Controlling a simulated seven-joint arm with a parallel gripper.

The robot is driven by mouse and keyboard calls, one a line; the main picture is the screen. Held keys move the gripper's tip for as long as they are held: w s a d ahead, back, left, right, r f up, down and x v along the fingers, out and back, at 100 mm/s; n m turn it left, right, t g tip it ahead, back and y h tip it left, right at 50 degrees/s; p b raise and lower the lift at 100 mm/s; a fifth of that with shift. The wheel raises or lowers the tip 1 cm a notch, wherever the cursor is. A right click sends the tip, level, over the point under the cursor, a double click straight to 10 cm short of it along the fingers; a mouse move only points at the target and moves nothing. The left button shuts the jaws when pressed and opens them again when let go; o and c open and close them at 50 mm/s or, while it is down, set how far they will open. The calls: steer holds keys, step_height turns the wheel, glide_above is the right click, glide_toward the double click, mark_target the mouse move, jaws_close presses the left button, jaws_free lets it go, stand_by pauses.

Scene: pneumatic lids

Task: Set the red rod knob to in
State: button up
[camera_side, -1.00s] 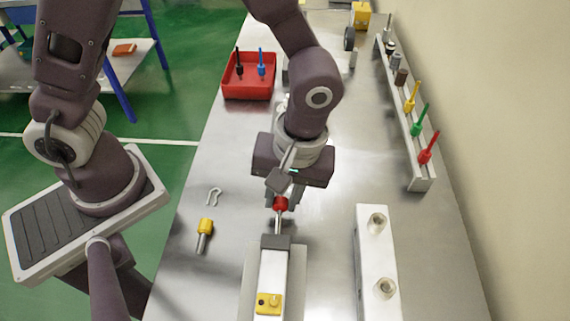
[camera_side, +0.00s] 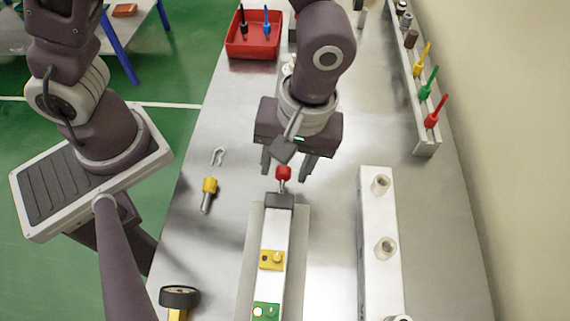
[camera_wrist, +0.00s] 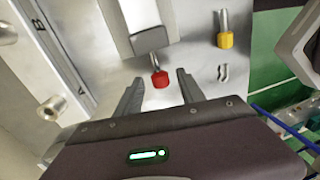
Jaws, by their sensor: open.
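The red rod knob (camera_side: 283,172) sits on a short stretch of bare metal rod at the end of a cylinder with a dark grey end cap (camera_side: 279,200). In the wrist view the knob (camera_wrist: 160,79) shows near the line between my fingertips, with a gap on each side. My gripper (camera_side: 286,177) is open, its fingers pointing down on either side of the knob; it also shows in the wrist view (camera_wrist: 160,77). I cannot tell whether a finger touches the knob.
A yellow-headed pin (camera_side: 209,186) and a metal clip (camera_side: 218,156) lie left of the cylinder. A block with metal fittings (camera_side: 370,210) stands to the right. A red tray (camera_side: 254,49) and a rack of coloured pins (camera_side: 424,148) are farther back. Bare table lies between.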

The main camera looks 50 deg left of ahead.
step_height(320, 180, up, 6)
steer(key=shift+w+d, duration=0.3)
steer(key=shift+d, duration=0.05)
steer(key=shift+a+r, duration=0.1)
steer(key=shift+r, duration=0.15)
steer(key=s+a+r+m+t, duration=0.3)
steer(key=a+r, duration=0.3)
steer(key=a, duration=0.2)
steer(key=s+a+r+m+t+h, duration=0.1)
steer(key=s+a+r+m+t, duration=0.2)
steer(key=a, duration=0.6)
step_height(320, 180, up, 3)
steer(key=shift+s+a+r+m+t, duration=0.15)
steer(key=shift+s+a+m+t, duration=0.2)
steer(key=shift+m, duration=0.85)
steer(key=shift+w+d, duration=0.1)
steer(key=shift+w, duration=0.1)
